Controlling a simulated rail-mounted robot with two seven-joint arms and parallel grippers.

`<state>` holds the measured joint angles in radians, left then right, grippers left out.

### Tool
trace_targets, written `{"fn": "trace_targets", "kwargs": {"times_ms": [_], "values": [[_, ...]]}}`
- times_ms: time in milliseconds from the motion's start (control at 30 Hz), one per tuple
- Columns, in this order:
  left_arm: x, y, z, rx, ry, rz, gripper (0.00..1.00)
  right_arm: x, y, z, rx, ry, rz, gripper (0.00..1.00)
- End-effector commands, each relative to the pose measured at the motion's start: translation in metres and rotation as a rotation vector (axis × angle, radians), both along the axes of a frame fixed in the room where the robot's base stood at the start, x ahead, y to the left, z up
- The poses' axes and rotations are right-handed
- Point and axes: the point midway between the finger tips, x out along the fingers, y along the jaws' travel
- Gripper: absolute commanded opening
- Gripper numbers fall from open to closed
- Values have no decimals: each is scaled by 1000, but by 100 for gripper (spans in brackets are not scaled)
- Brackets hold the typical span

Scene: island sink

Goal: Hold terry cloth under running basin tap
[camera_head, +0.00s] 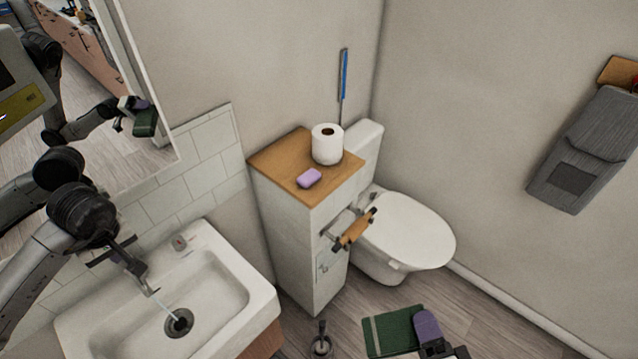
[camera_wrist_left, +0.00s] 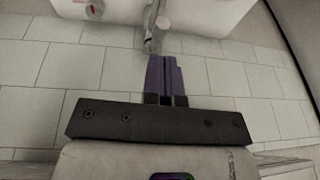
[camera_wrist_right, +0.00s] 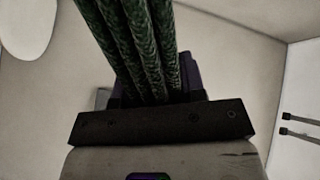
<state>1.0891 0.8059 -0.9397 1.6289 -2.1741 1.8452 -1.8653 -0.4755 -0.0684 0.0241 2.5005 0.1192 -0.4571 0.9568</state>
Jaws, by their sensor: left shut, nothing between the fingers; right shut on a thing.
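The green terry cloth (camera_head: 392,332) hangs at the lower right of the head view, folded, over the floor and away from the basin. My right gripper (camera_head: 428,328) is shut on it; the right wrist view shows its green folds (camera_wrist_right: 140,50) between the fingers. The basin tap (camera_head: 139,272) stands at the left rim of the white basin (camera_head: 215,275). A thin stream of water (camera_head: 165,306) runs from it toward the drain. My left gripper (camera_wrist_left: 165,75) is shut and empty, its fingertips close to the tap (camera_wrist_left: 155,30); I cannot tell whether they touch.
A cabinet (camera_head: 290,165) with a toilet roll (camera_head: 327,144) and purple soap (camera_head: 309,178) stands between basin and toilet (camera_head: 405,230). A roll holder (camera_head: 354,230) sticks out from it. A mirror (camera_head: 130,60) hangs above the basin. The basin bowl is clear.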

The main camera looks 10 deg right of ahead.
Motion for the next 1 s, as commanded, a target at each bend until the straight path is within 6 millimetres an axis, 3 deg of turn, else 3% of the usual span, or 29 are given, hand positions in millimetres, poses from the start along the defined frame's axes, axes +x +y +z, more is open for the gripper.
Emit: {"fn": "trace_targets", "kwargs": {"times_ms": [200, 400, 1000], "values": [[5, 6, -33, -1, 3, 0, 0, 0, 0, -3, 0, 0, 0, 11], [8, 10, -49, -2, 1, 1, 0, 0, 0, -4, 0, 0, 0, 11], [7, 10, -60, -1, 0, 0, 0, 0, 0, -6, 0, 0, 0, 11]]}}
